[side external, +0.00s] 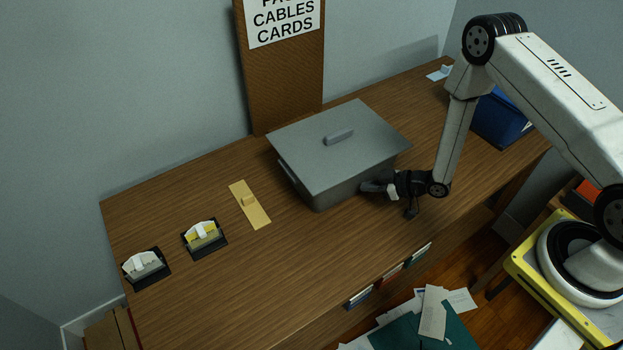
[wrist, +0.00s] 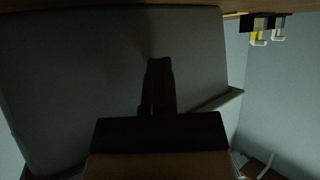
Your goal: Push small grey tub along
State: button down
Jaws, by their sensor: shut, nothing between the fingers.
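The grey tub (side external: 345,157) stands on the wooden desk with its flat lid on and a small handle on top. My gripper (side external: 367,187) is shut and empty, low at the tub's front right side. Its fingertips are at or very near the tub wall; I cannot tell whether they touch. In the wrist view, the dark shut fingers (wrist: 158,66) point at the grey tub wall (wrist: 75,75), which fills much of the picture.
A blue bin (side external: 502,120) stands at right. A board sign (side external: 283,85) stands behind. Desk (side external: 260,270) is bare in front.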

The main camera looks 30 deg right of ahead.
jog(key=shift+w, duration=2.65)
jog(key=shift+s, duration=0.15)
jog(key=shift+s, duration=2.4)
